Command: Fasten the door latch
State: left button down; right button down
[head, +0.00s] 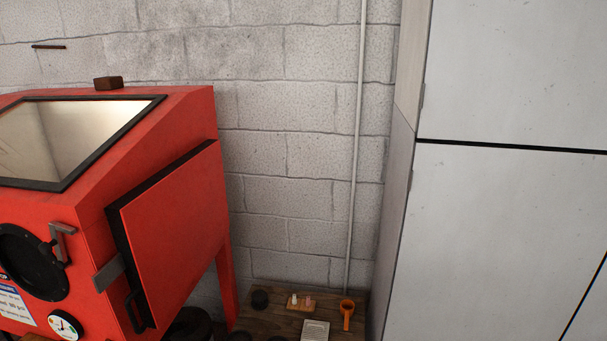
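A red cabinet (90,215) with a sloped window stands at the left. On its right side is a red door (172,232) with a dark border along its top and near edges. I cannot tell whether the door sits fully closed. A grey flat latch piece (108,272) is at the door's near edge, by the cabinet's corner. I cannot tell whether it is engaged. A black pull handle (137,311) is on the lower near part of the door. Neither of my grippers is in view.
A grey bent bracket (63,243) and a round dark port (30,263) are on the cabinet front, above a gauge (65,326). A low wooden surface (270,320) holds an orange tool (347,312) and small items. A tall grey locker (510,220) stands at right.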

aim_at(63, 262)
jog(key=u, duration=1.5)
